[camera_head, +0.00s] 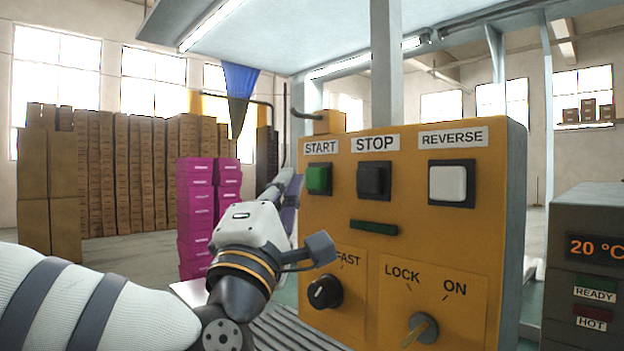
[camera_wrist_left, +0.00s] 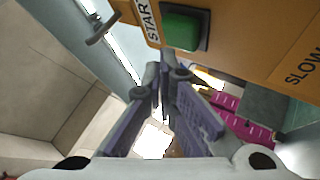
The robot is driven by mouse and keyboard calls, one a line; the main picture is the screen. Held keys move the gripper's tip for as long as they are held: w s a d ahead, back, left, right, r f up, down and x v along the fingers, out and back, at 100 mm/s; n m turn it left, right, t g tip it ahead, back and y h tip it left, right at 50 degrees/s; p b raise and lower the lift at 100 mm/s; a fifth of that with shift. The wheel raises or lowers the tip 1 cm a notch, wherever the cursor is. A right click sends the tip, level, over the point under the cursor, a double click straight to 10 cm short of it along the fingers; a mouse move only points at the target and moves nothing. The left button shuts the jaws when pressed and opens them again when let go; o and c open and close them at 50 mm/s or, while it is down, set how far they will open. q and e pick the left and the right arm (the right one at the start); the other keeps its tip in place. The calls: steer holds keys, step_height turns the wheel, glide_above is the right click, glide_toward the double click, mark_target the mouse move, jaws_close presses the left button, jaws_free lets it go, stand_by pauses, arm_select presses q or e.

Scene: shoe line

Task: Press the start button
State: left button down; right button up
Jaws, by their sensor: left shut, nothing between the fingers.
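The green start button (camera_head: 318,180) sits in a dark frame under the START label on the orange control panel (camera_head: 420,240). In the left wrist view the green button (camera_wrist_left: 184,28) shows at the top, just beyond the fingertips. My left gripper (camera_head: 287,186) is beside the panel's left edge, left of the button. In the left wrist view its purple-grey fingers (camera_wrist_left: 164,75) meet at the tips with nothing between them. The tips look apart from the button. My right gripper is not in view.
The black STOP button (camera_head: 373,181) and white REVERSE button (camera_head: 448,184) are right of START. A black speed knob (camera_head: 325,292) and a key switch (camera_head: 420,328) are lower down. Pink boxes (camera_head: 195,215) stand behind my arm. A grey temperature unit (camera_head: 590,225) is at the right.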

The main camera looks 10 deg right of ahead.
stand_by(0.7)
arm_select(q)
steer(key=shift+w+d, duration=0.25)
steer(key=shift+d, duration=0.1)
